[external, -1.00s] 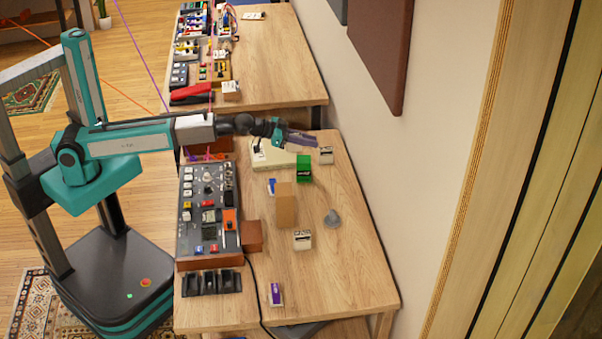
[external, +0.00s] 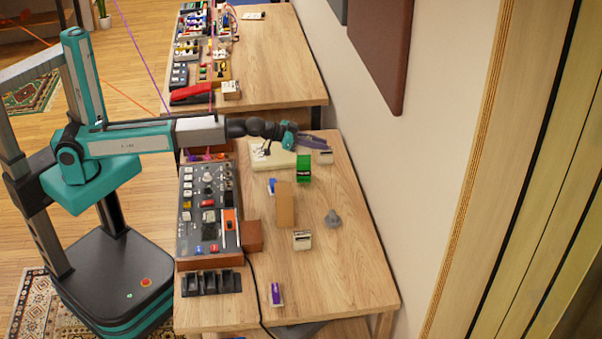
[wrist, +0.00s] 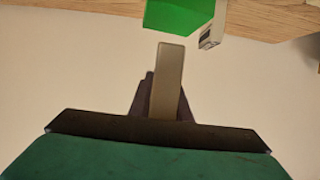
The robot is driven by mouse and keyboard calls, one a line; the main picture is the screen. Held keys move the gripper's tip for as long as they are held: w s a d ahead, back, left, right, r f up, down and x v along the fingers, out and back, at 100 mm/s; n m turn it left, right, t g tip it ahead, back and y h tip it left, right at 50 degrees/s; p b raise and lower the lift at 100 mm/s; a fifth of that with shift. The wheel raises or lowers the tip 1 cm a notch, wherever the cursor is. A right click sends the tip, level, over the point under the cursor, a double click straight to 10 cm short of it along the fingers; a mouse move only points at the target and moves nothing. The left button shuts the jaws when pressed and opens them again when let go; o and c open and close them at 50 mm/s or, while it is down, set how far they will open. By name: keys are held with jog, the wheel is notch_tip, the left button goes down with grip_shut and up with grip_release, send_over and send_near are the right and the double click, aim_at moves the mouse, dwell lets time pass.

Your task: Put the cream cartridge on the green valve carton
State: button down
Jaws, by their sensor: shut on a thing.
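My gripper (external: 332,147) is over the far right part of the near table, its long grey fingers pointing toward the wall. In the wrist view it is shut on a slim pale bar (wrist: 167,80), which looks like the cream cartridge. The bar's far end is free, with dark finger parts around its base. The green valve carton (external: 304,168) stands on the table, a little to the near side of the fingers. Its green face also shows at the top edge of the wrist view (wrist: 180,14), apart from the bar. In the external view the held bar cannot be told from the fingers.
A small whitish box (external: 325,158) is just below the fingertips, beside the carton. A tan box (external: 285,206), another whitish box (external: 302,240) and a grey cone-like piece (external: 333,219) stand nearer. The wall borders the table's right side. The table's near right is clear.

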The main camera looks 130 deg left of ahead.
jog(key=shift+f, duration=1.2)
jog(key=shift+f, duration=0.15)
jog(key=c, duration=1.6)
grip_release()
jog(key=shift+c, duration=0.2)
jog(key=v, duration=1.2)
jog(key=shift+b, duration=0.4)
